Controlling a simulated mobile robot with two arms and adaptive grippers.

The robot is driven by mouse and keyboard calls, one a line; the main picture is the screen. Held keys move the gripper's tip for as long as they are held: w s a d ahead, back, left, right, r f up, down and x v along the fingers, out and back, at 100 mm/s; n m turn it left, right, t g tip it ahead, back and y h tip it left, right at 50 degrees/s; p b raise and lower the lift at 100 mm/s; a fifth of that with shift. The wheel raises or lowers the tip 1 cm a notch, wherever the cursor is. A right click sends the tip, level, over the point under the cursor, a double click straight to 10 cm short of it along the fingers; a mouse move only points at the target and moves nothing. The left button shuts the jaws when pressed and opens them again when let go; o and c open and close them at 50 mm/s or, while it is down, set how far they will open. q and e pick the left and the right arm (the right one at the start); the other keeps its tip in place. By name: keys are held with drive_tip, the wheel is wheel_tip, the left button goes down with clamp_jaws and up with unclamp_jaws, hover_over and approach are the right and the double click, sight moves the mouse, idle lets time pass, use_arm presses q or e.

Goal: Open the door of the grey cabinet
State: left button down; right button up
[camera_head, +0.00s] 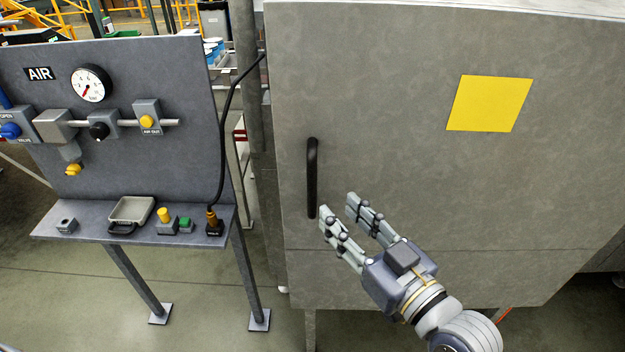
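The grey cabinet (400,60) fills the right half of the head view. Its door front looks closed, with a yellow square (489,104) at the upper right. A black vertical bar handle (312,178) is near the door's left edge. My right gripper (337,202) is in front of the door, just right of and below the handle's lower end. Its two fingers are spread apart with nothing between them, pointing up and left. One fingertip is close to the handle's bottom; I cannot tell whether it touches. My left gripper is not in view.
A grey panel stand (180,75) with a gauge (91,83), valves and a narrow shelf (95,236) stands left of the cabinet. A black cable (224,130) runs from the shelf up to a post. Open floor (70,300) shows at the lower left.

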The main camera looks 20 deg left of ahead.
sight(315, 187)
drive_tip(key=p+x, duration=0.2)
drive_tip(key=x, duration=0.6)
drive_tip(key=shift+w+a+r+p, duration=0.1)
drive_tip(key=shift+w+a+p, duration=0.15)
drive_tip(key=shift+p, duration=0.15)
drive_tip(key=shift+w+a, duration=0.5)
drive_tip(key=shift+a, duration=0.05)
clamp_jaws()
